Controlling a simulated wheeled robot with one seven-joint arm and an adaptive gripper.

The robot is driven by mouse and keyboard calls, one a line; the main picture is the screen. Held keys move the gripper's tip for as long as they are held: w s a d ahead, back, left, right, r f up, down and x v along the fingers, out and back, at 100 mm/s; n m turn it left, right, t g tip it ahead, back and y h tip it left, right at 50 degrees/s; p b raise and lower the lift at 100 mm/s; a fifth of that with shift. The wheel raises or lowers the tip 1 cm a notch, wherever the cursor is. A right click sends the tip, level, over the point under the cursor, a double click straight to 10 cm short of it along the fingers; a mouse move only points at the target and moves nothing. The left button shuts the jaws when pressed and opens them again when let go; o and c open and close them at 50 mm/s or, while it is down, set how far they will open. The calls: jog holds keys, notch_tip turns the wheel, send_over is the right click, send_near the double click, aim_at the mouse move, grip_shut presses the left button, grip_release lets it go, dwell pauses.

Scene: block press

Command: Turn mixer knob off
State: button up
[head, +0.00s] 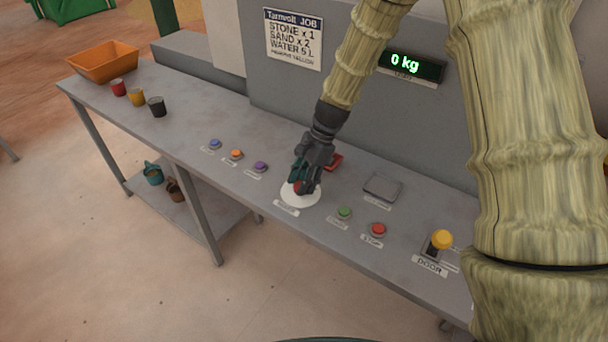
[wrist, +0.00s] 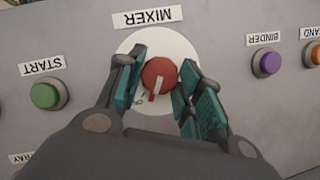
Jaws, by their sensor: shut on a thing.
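In the wrist view the pointer aims toward the lower part of the dial, near small lettering that is partly hidden. My gripper (wrist: 163,85) has its teal-padded fingers on both sides of the knob and is shut on it. In the head view my gripper (head: 303,186) reaches down onto the white dial (head: 298,198), and the knob is mostly hidden behind the fingers.
Green (head: 344,213) and red (head: 377,229) buttons and a yellow-topped door lever (head: 441,240) stand to the right. Blue, orange and purple (head: 260,167) buttons are to the left. A red object (head: 334,162) is just behind my gripper. Cups and an orange bin (head: 104,62) are at the far left.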

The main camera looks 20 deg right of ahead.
jog(key=n+p, duration=0.1)
jog(key=n, duration=0.1)
jog(key=n+g+p, duration=0.1)
jog(key=shift+a+n+g+h, duration=0.15)
jog(key=shift+n+g+h, duration=0.15)
jog(key=shift+n, duration=0.1)
jog(key=n+g+p, duration=0.1)
jog(key=n, duration=0.2)
jog(key=shift+f+n+h, duration=0.1)
jog(key=shift+n+h, duration=0.2)
jog(key=shift+h, duration=0.1)
jog(key=n+h, duration=0.1)
jog(key=n, duration=0.2)
jog(key=n+g+h+p, duration=0.1)
jog(key=n, duration=0.2)
jog(key=shift+w+a, duration=0.1)
jog(key=shift+a, duration=0.1)
jog(key=shift+n+h, duration=0.3)
jog(key=shift+n, duration=0.1)
jog(key=o, duration=1)
jog(key=shift+w, duration=0.1)
